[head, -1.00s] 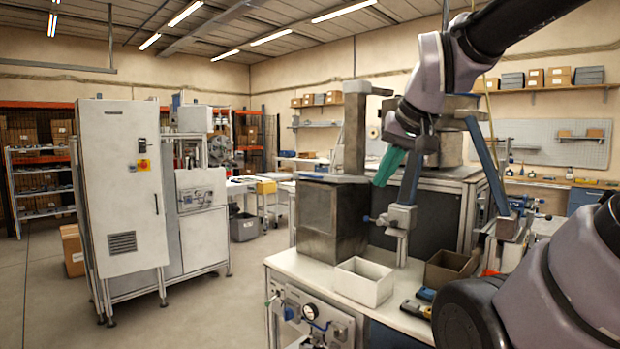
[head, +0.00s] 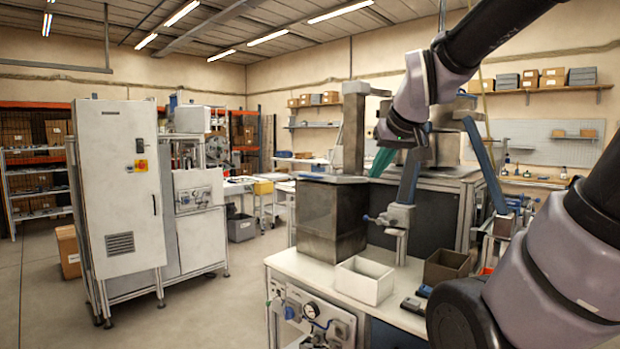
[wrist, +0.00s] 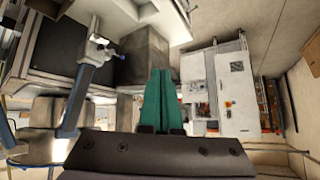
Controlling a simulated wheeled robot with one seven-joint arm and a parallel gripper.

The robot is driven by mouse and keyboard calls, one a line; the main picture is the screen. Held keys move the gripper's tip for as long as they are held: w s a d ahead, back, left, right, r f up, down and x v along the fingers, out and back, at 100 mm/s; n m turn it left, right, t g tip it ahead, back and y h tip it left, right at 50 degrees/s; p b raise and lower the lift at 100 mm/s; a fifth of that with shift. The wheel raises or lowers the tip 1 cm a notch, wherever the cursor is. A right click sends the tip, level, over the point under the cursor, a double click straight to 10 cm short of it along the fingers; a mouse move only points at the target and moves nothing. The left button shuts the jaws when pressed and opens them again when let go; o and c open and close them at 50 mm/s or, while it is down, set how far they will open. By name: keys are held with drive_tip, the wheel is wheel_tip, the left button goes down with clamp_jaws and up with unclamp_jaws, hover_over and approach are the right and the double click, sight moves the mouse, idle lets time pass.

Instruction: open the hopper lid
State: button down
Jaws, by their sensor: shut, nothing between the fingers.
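The hopper (head: 332,220) is a dark metal box on the white-topped bench. Its flat grey lid (head: 333,178) lies level on top and looks closed. A tall grey post stands behind it. My gripper (head: 380,163) has green fingers, shut and empty, just to the right of the lid's right end and slightly above it in the head view. I cannot tell whether they touch the lid. In the wrist view the two green fingers (wrist: 159,85) lie together, with the hopper's dark body (wrist: 147,55) beyond them. The lid's handle or free edge cannot be made out there.
A white open bin (head: 364,281) and a brown bin (head: 447,266) stand in front of the hopper. A grey clamp stand with a blue arm (head: 409,178) rises close to my gripper. A white cabinet (head: 118,190) stands at left, with open floor before it.

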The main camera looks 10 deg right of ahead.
drive_tip(key=w+d+n+t, duration=0.25)
drive_tip(key=w+n, duration=0.55)
drive_tip(key=w, duration=0.5)
drive_tip(key=w+d+n+t, duration=0.1)
drive_tip(key=w+n+t, duration=0.3)
drive_tip(key=w+n, duration=0.55)
drive_tip(key=w+a+f+n+t+y, duration=0.1)
drive_tip(key=w+a+f+n+y, duration=0.2)
drive_tip(key=w+f+n+y, duration=0.5)
drive_tip(key=w+a+f+n+t+y, duration=0.2)
drive_tip(key=w+a+f+n, duration=0.3)
drive_tip(key=n, duration=0.7)
drive_tip(key=w+a+r, duration=0.2)
drive_tip(key=w+r, duration=0.3)
drive_tip(key=w, duration=0.2)
drive_tip(key=shift+w, duration=0.25)
drive_tip(key=shift+r+g, duration=0.1)
drive_tip(key=shift+g, duration=0.15)
